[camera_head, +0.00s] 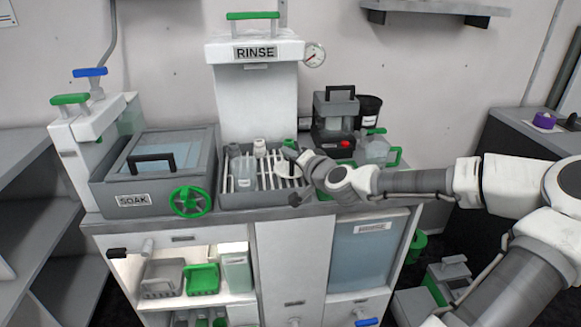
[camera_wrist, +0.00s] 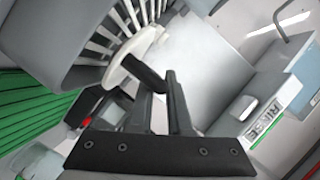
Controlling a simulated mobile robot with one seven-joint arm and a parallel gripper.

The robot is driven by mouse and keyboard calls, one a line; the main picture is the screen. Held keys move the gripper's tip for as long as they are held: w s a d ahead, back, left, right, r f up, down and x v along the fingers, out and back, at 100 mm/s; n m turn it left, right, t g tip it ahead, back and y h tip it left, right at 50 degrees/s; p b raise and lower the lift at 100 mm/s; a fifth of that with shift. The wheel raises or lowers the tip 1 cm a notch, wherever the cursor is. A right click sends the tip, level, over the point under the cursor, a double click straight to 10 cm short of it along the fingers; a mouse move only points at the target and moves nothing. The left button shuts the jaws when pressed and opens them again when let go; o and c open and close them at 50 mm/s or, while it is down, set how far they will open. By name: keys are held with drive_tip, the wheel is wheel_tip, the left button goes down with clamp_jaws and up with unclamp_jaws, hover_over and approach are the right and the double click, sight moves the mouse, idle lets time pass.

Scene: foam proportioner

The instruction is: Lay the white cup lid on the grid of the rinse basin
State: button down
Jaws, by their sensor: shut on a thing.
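The white cup lid (camera_head: 287,170) is a pale disc over the right part of the rinse basin (camera_head: 230,201). It also shows in the wrist view (camera_wrist: 118,75), tilted in the picture, with a dark bar across its face. My gripper (camera_head: 300,163) reaches in from the right and is shut on the lid, at its dark bar between the fingertips (camera_wrist: 161,82). The basin's grid of white bars (camera_head: 268,178) lies just under and beside the lid; the wrist view shows the bars (camera_wrist: 128,18) close behind it. I cannot tell whether lid and grid touch.
A translucent bottle (camera_head: 245,172) and a small white bottle (camera_head: 259,148) stand at the basin's left and back. The rinse column (camera_head: 255,105) rises behind. The soak tank (camera_head: 120,185) is to the left. A dark machine (camera_head: 334,115) and a clear jug (camera_head: 375,150) stand right.

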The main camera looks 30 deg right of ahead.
drive_tip(key=shift+f+b, duration=0.3)
drive_tip(key=shift+f, duration=0.95)
drive_tip(key=shift+f, duration=0.2)
drive_tip(key=c, duration=0.8)
unclamp_jaws()
drive_tip(key=shift+c, duration=0.2)
drive_tip(key=shift+r, duration=0.15)
drive_tip(key=shift+s+r, duration=0.1)
drive_tip(key=p+v, duration=0.3)
drive_tip(key=v, duration=0.9)
